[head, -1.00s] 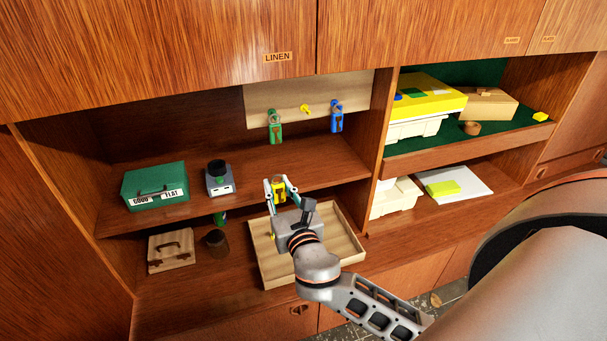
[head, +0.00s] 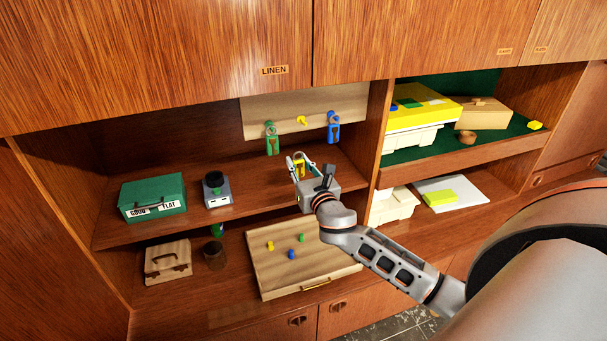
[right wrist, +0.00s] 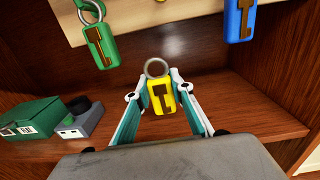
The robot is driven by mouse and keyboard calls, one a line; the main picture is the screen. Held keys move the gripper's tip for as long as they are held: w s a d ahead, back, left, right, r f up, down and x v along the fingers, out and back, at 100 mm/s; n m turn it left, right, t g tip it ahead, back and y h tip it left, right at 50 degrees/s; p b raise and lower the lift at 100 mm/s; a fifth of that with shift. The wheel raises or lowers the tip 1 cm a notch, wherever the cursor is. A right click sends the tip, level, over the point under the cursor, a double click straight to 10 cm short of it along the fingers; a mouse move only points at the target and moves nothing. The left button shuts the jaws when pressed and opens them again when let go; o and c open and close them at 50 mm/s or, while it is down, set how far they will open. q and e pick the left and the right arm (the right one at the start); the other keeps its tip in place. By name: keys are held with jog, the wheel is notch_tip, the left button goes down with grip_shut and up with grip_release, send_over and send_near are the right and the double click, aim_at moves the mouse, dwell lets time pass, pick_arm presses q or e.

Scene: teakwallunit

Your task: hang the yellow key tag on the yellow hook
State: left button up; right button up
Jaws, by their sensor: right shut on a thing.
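The yellow key tag (head: 299,169) has a dark key shape on its front and a metal ring on top. My right gripper (head: 302,164) is shut on it and holds it upright above the wooden tray, in front of the middle shelf. In the right wrist view the tag (right wrist: 162,98) is between the two fingers, with its ring standing free above them. The yellow hook (head: 302,120) is on the pale back board, above and behind the tag. Only a sliver of the hook shows at the top of the right wrist view. My left gripper is not in view.
A green key tag (head: 271,142) and a blue key tag (head: 333,132) hang either side of the yellow hook. A green box (head: 152,194) and a small grey device (head: 216,188) stand left on the shelf. An upright divider (head: 376,140) is close on the right.

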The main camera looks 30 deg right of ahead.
aim_at(304, 175)
jog(key=d, duration=0.1)
jog(key=w+d+f, duration=0.1)
jog(key=w+d, duration=0.1)
jog(key=shift+w+f+b, duration=0.2)
jog(key=shift+f+b, duration=0.1)
jog(key=shift+b, duration=0.05)
jog(key=shift+d+f+b, duration=0.2)
jog(key=shift+f+b, duration=0.65)
jog(key=shift+f, duration=1.65)
jog(key=shift+f, duration=0.1)
jog(key=shift+f, duration=0.15)
jog(key=o, duration=1)
jog(key=shift+o, duration=0.2)
